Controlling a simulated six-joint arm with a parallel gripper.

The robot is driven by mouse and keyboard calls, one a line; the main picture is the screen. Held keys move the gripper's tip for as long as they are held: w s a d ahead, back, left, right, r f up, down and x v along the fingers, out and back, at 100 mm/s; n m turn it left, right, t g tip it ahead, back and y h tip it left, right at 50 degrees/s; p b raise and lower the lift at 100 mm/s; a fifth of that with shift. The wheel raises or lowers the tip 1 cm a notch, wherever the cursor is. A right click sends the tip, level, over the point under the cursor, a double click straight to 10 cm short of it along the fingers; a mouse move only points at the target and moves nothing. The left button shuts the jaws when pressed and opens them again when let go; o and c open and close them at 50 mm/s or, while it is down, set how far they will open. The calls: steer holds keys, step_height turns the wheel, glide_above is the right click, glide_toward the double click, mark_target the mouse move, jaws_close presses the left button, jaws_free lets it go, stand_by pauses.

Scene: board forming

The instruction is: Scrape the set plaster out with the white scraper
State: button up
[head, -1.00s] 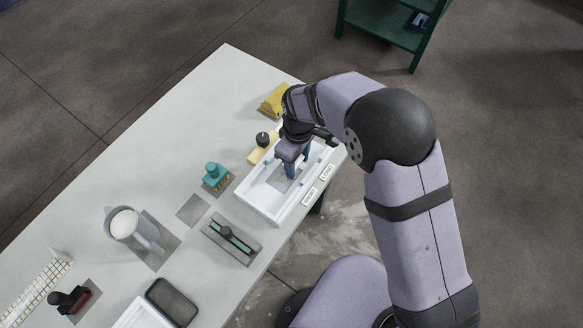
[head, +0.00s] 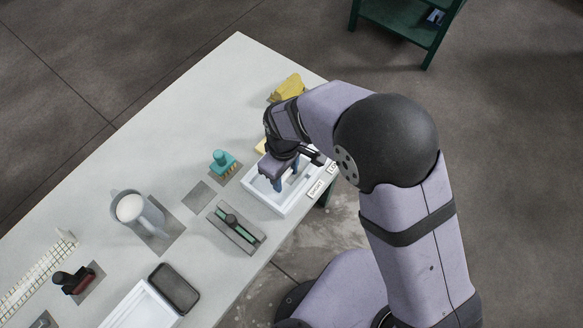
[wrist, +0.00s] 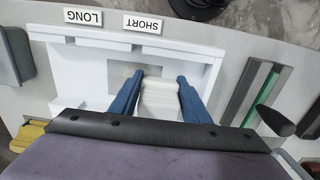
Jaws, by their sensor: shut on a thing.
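My gripper (head: 283,182) is over the white tray (head: 283,213), its blue fingers pointing down into it. In the wrist view the fingers (wrist: 160,97) are shut on the white scraper (wrist: 158,103), a pale ribbed piece between them. The tray's white wall also shows in the wrist view (wrist: 75,35). A grey patch (wrist: 120,73) lies on the tray floor beside the fingertips; I cannot tell whether it is plaster or bare floor. The scraper's working edge is hard to make out, and my arm covers part of the tray in the head view.
A float with a green strip (head: 235,230) lies left of the tray. A teal brush (head: 223,162), a grey jug (head: 138,212) and a yellow object (head: 288,87) stand on the table (head: 150,130). Labels SHORT (wrist: 143,23) and LONG (wrist: 83,17) mark the tray's edge.

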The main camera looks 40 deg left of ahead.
mark_target(303, 158)
steer(key=shift+w+a, duration=0.2)
steer(key=shift+w, duration=4)
steer(key=shift+s+p, duration=0.65)
steer(key=shift+s, duration=3.4)
steer(key=shift+s+r+p, duration=0.1)
steer(key=shift+r+p, duration=0.2)
steer(key=shift+p, duration=0.05)
step_height(303, 158, up, 8)
steer(key=p, duration=0.5)
steer(key=shift+f, duration=0.1)
